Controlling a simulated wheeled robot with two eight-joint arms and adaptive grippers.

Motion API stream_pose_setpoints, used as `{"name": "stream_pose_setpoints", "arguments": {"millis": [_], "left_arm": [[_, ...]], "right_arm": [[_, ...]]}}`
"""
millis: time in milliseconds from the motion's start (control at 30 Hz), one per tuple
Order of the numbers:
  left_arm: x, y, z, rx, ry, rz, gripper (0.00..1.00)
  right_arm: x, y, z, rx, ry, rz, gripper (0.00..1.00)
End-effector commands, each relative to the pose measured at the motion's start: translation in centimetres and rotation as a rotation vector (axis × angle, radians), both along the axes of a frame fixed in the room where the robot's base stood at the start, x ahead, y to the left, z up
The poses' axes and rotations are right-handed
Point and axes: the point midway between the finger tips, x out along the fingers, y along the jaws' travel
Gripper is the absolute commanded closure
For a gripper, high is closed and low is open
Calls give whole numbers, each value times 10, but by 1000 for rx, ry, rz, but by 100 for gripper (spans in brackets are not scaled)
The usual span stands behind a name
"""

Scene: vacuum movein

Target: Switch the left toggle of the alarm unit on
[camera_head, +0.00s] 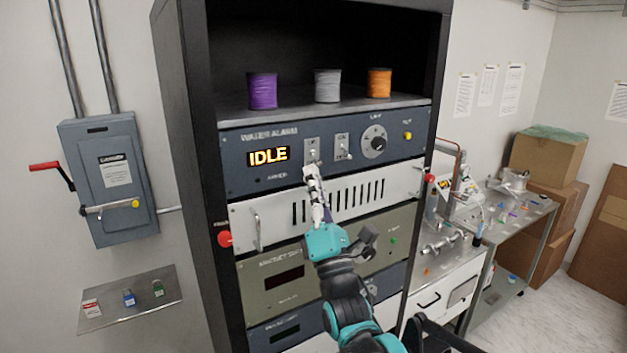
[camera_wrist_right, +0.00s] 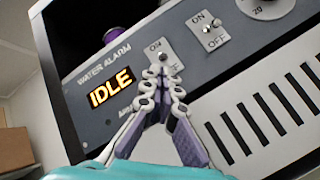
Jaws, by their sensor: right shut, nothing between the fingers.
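The alarm unit (camera_head: 225,170) is a blue-grey rack panel marked WATER ALARM, with a lit display (camera_head: 268,156) reading IDLE. Its left toggle plate (camera_head: 312,144) is just above my right gripper (camera_head: 312,172). In the wrist view the left toggle's small metal lever (camera_wrist_right: 163,58) shows right at the tips of my right gripper (camera_wrist_right: 163,74). The fingers are shut and empty, pointing up at the lower part of the plate. They partly cover its OFF label; contact and the lever's setting are unclear. The right toggle (camera_head: 343,150) is beside it. My left gripper is out of view.
A dial (camera_head: 373,142) and a yellow button (camera_head: 408,136) are right of the toggles. Purple, grey and orange spools (camera_head: 262,90) stand on the shelf above. A vented white panel (camera_head: 280,215) lies below, with a red button (camera_head: 224,239) at the rack's left.

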Motion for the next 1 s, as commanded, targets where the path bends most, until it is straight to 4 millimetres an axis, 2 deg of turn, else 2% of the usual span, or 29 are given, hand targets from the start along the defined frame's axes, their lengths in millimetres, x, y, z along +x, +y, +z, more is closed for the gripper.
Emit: {"name": "stream_pose_setpoints", "arguments": {"millis": [1000], "left_arm": [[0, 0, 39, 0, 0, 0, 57]], "right_arm": [[-1, -1, 10, -95, 165, 0, 100]]}}
